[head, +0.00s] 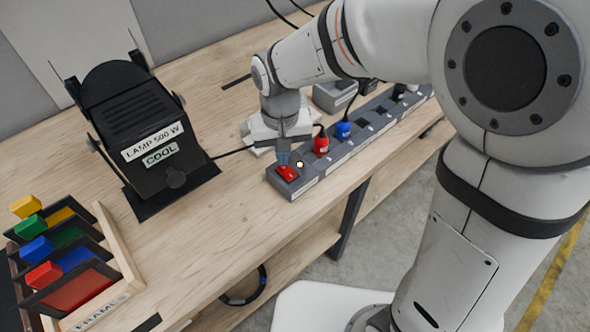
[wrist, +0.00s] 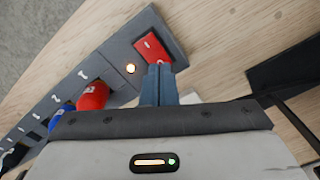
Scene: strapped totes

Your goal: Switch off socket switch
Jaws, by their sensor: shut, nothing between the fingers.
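A grey socket strip (head: 335,150) lies along the right edge of the wooden table. At its near end is a red rocker switch (head: 289,174), beside a small glowing lamp (head: 299,164). In the wrist view the red switch (wrist: 151,47) and the lit lamp (wrist: 130,68) show just beyond the fingertips. My gripper (head: 283,160) is shut and empty, fingers pointing down at the switch. In the wrist view my gripper (wrist: 159,70) sits close beside the switch; I cannot tell whether it touches. A red plug (head: 321,144) and a blue plug (head: 343,129) stand in the strip.
A black lamp labelled "LAMP 500 W" and "COOL" (head: 145,135) stands left of the strip, with a cable running towards it. A rack of coloured frames (head: 75,270) is at the lower left. The table (head: 215,235) between them and the strip is clear.

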